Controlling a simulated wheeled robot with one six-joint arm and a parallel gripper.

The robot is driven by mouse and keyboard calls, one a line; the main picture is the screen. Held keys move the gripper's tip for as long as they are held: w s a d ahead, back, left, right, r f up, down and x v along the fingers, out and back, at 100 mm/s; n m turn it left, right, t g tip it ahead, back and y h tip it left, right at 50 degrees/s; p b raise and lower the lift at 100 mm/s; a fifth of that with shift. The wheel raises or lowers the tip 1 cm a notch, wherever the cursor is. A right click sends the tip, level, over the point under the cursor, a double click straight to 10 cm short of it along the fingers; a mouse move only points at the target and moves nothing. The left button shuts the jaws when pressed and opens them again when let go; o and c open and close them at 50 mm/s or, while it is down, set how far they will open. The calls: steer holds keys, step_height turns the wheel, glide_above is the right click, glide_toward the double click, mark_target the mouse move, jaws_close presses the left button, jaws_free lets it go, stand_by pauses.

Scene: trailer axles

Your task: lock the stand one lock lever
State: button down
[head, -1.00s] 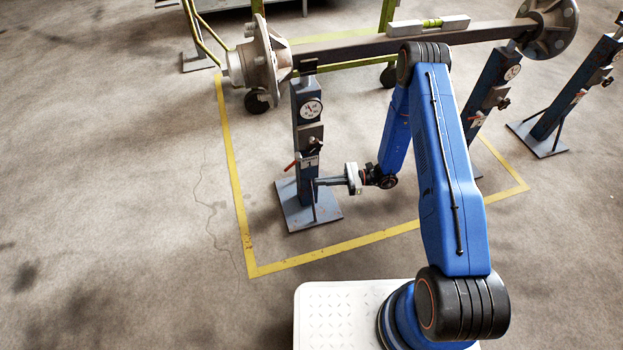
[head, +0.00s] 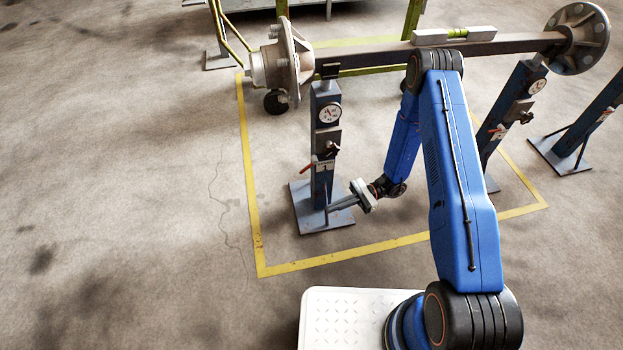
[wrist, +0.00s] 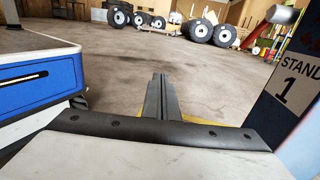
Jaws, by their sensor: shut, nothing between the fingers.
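Stand one (head: 324,185) is a blue post on a square foot plate, with a round gauge and a white label reading 1. A red lever (head: 306,169) sticks out from the left of the post near the label; I take it as the lock lever. My gripper (head: 328,209) is shut and empty, low in front of the post and below the lever. In the wrist view the shut fingers (wrist: 160,98) point ahead over the floor, and the STAND 1 plate (wrist: 289,82) is at the right.
The axle beam (head: 385,58) rests across stand one and another blue stand (head: 515,112), with a level (head: 455,35) on top. The hub (head: 283,65) overhangs at left. Yellow floor tape (head: 345,252) runs in front. The floor left of stand one is clear.

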steer(key=s+d+r+n+g+h, duration=0.3)
steer(key=s+d+n+g+h, duration=0.15)
steer(key=s+n+h, duration=0.35)
steer(key=s+d+r+n+g+h, duration=0.25)
steer(key=s+n+g+h, duration=0.3)
steer(key=s, duration=0.55)
steer(key=w+d+r+n+t+h, duration=0.25)
steer(key=d+n+t+h, duration=0.55)
steer(key=d+n+h, duration=0.7)
steer(key=w+a+r+n+t+h, duration=0.1)
steer(key=w+a+n+t, duration=0.3)
steer(key=w+n+t, duration=0.4)
steer(key=w+a+r+n+t+h, duration=0.1)
steer(key=w+a+n+t, duration=0.35)
steer(key=n+t, duration=0.35)
steer(key=w+a+f+n+t+y, duration=0.1)
steer(key=a+n+t+y, duration=0.6)
steer(key=a, duration=1.5)
steer(key=n+y, duration=0.5)
steer(key=y, duration=0.1)
steer(key=shift+w+f+t, duration=0.15)
steer(key=shift+w+t, duration=0.15)
steer(key=shift+w, duration=0.05)
steer(key=shift+a+y, duration=0.1)
steer(key=shift+y, duration=0.15)
